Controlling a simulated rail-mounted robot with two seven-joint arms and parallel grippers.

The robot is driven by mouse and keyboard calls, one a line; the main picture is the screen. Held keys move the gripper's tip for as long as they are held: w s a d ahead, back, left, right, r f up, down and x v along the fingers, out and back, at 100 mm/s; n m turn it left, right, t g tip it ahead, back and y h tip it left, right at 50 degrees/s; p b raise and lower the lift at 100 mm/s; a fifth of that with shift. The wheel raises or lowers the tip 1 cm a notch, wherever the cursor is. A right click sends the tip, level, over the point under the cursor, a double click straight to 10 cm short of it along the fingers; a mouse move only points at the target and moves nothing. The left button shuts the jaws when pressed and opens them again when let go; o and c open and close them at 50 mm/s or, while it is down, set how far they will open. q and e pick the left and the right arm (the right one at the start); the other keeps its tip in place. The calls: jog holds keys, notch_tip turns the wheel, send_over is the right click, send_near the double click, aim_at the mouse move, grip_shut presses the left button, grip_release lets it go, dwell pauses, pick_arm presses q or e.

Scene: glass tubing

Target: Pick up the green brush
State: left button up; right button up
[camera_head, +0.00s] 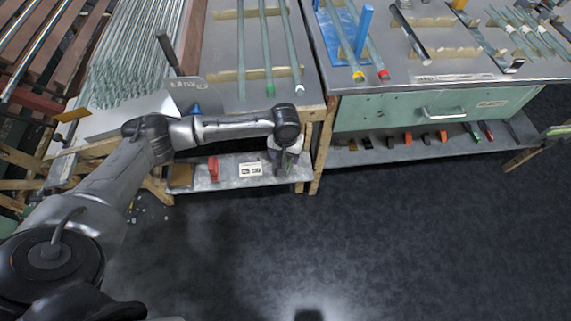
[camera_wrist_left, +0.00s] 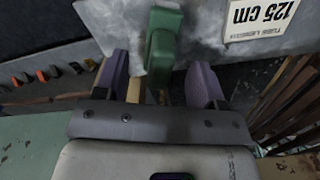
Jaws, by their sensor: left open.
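The green brush (camera_wrist_left: 162,42) shows in the left wrist view as a green block-shaped piece on the grey lower shelf. My left gripper (camera_wrist_left: 159,68) is open, with one purple finger on each side of the brush and visible gaps between. Whether the brush reaches far in between the fingers is hard to tell. In the head view my left gripper (camera_head: 287,154) is at the right end of the lower shelf (camera_head: 225,182) under the left bench, and the brush is mostly hidden there. My right gripper is not in view.
A white "125 cm" label (camera_wrist_left: 258,16) lies on the shelf beside the brush; a red item (camera_head: 213,168) stands farther left. Bench legs (camera_head: 321,150) stand close to the right of my gripper. Glass tubes lie on the benches above. The dark floor in front is clear.

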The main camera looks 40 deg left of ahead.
pick_arm(q)
notch_tip(320, 180, down, 3)
jog(key=shift+s+r+b, duration=0.1)
jog(key=shift+b, duration=0.5)
jog(key=c, duration=1)
